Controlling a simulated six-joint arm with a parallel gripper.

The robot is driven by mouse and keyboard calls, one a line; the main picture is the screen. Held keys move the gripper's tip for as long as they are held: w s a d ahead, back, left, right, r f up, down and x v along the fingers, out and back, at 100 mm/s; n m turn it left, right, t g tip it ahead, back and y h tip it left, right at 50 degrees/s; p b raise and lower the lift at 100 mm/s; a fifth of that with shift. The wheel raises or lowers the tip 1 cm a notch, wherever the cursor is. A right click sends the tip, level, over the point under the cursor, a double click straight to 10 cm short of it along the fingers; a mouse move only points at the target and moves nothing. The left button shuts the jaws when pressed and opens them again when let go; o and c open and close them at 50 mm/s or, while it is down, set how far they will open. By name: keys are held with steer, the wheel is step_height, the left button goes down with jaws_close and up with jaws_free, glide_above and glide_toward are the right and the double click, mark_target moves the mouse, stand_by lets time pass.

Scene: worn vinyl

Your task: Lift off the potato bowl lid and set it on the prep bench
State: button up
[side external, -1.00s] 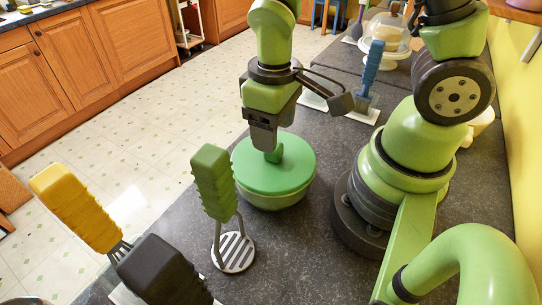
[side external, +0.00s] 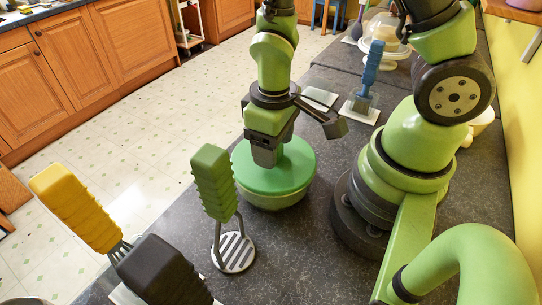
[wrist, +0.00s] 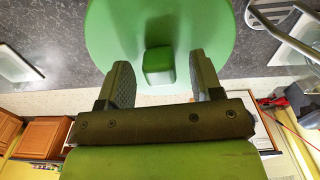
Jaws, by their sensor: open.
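The potato bowl (side external: 275,203) is light green and stands on the dark bench. Its darker green lid (side external: 300,162) lies flat on top. In the wrist view the lid (wrist: 110,28) fills the upper middle, with its upright block handle (wrist: 159,66) near the centre. My gripper (side external: 265,161) is over the lid in the side view, low down, and hides the handle there. In the wrist view the fingers of my gripper (wrist: 161,75) are open, one on each side of the handle, with a gap on both sides. The prep bench (side external: 300,238) is dark speckled stone.
A green-handled masher (side external: 214,190) stands left of the bowl. Yellow-handled (side external: 75,208) and black-handled (side external: 165,272) tools are at the front left. A blue-handled tool (side external: 372,68) stands on a white plate behind. A glass dome (side external: 386,34) is farther back.

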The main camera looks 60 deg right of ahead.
jaws_close()
steer(key=shift+r, duration=0.45)
stand_by(0.6)
steer(key=shift+r, duration=1.95)
steer(key=shift+r, duration=0.1)
